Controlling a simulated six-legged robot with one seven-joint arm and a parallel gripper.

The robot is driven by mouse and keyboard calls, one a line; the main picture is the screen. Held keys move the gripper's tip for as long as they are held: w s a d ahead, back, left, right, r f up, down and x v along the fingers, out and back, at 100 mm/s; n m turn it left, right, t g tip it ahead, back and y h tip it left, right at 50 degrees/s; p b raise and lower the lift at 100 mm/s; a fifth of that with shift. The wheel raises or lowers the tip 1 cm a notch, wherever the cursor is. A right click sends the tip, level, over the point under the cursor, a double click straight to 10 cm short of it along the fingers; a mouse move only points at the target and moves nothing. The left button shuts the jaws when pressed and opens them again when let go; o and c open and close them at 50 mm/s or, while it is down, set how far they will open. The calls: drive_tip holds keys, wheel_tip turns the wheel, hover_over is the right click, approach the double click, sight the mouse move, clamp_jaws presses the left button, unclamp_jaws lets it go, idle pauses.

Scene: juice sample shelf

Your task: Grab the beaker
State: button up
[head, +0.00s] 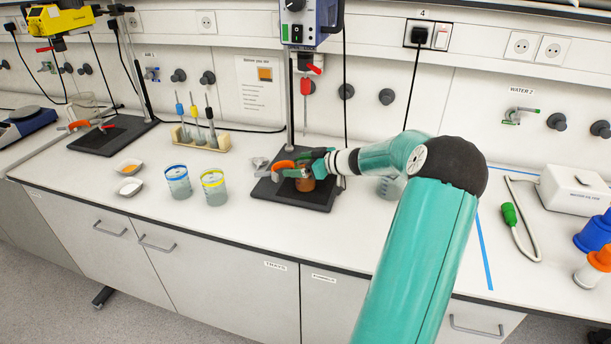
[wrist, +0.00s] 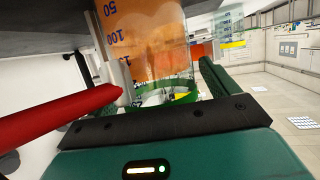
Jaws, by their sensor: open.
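A beaker of orange-brown liquid (head: 305,184) stands at the black stand base in the middle of the bench. In the wrist view the beaker (wrist: 150,45) fills the upper middle, with blue scale marks and a green band; it appears upside down there. My gripper (head: 300,178) is at the beaker, reaching in from the right. In the wrist view my green fingers (wrist: 143,60) are apart, one on each side of the beaker. The gripper is open; I cannot tell whether either finger touches the glass.
The stand base (head: 290,192) lies under the beaker, with its rod behind. A blue-rimmed beaker (head: 178,183) and a yellow-rimmed beaker (head: 214,188) stand to the left. A red bar (wrist: 60,118) crosses the wrist view's left. Another clear beaker (head: 391,188) is partly behind my arm.

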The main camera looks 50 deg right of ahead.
drive_tip(key=c, duration=1.3)
drive_tip(key=shift+o, duration=0.2)
drive_tip(key=shift+a+r, duration=0.1)
drive_tip(key=shift+r, duration=0.05)
